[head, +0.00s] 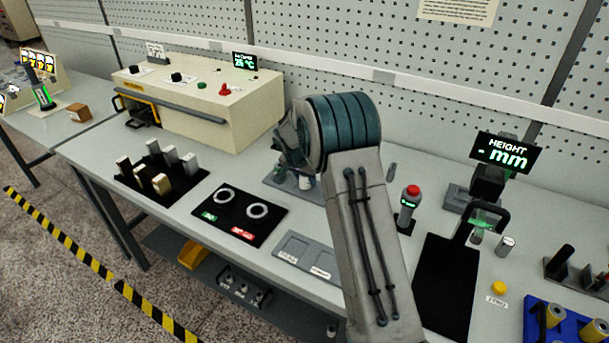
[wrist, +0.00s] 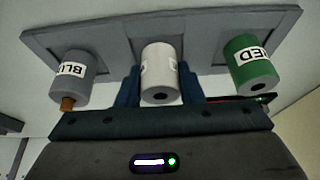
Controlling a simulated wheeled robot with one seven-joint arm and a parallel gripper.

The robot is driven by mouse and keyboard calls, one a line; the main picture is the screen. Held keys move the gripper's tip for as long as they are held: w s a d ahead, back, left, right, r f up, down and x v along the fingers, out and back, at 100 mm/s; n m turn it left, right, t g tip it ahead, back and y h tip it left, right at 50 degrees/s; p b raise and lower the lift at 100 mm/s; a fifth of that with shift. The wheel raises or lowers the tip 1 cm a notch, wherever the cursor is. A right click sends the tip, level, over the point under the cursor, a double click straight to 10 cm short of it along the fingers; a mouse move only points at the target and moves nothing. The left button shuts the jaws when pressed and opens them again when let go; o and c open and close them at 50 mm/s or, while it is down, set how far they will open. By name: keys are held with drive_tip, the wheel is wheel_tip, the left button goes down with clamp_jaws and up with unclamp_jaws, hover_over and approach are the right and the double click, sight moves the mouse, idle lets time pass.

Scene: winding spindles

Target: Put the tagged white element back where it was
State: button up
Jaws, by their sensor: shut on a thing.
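In the wrist view, my gripper (wrist: 160,92) is shut on a white cylindrical element (wrist: 160,68), with one dark blue finger on each side. The element has a dark hole in its near end and a white tag whose lettering I cannot read fully. It is in front of the middle section of a grey three-section holder (wrist: 112,38); I cannot tell whether it touches it. A grey element tagged "BLU" (wrist: 72,80) is at the left section and a green element tagged "ED" (wrist: 250,65) at the right. In the head view my arm hides most of this area.
In the head view, a black mat with two rings (head: 239,237) and a grey two-part tray (head: 278,247) lie nearer the front edge. A red-topped device (head: 409,208) stands right of my arm, beyond it a height gauge (head: 488,185). A cream machine (head: 190,112) stands back left.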

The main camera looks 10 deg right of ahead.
drive_tip(key=shift+f+b, duration=0.2)
drive_tip(key=shift+b, duration=0.1)
drive_tip(key=o, duration=1.1)
drive_tip(key=shift+r, duration=0.1)
drive_tip(key=shift+r+p, duration=0.25)
drive_tip(key=shift+p, duration=0.1)
drive_tip(key=b+v, duration=0.2)
drive_tip(key=v, duration=1)
drive_tip(key=s+d+r+n+y, duration=0.1)
drive_tip(key=s+r+n, duration=0.15)
drive_tip(key=s, duration=0.65)
drive_tip(key=s+d+r+n, duration=0.15)
drive_tip(key=s+r, duration=0.25)
drive_tip(key=s, duration=0.5)
drive_tip(key=s+f+n, duration=0.1)
drive_tip(key=s, duration=0.5)
drive_tip(key=s+f+n+y, duration=0.1)
drive_tip(key=s, duration=0.5)
drive_tip(key=s+f+n, duration=0.1)
drive_tip(key=s+n, duration=0.1)
drive_tip(key=s, duration=0.5)
drive_tip(key=shift+d+f+y, duration=0.1)
drive_tip(key=shift+f+y, duration=0.15)
drive_tip(key=shift+y, duration=0.15)
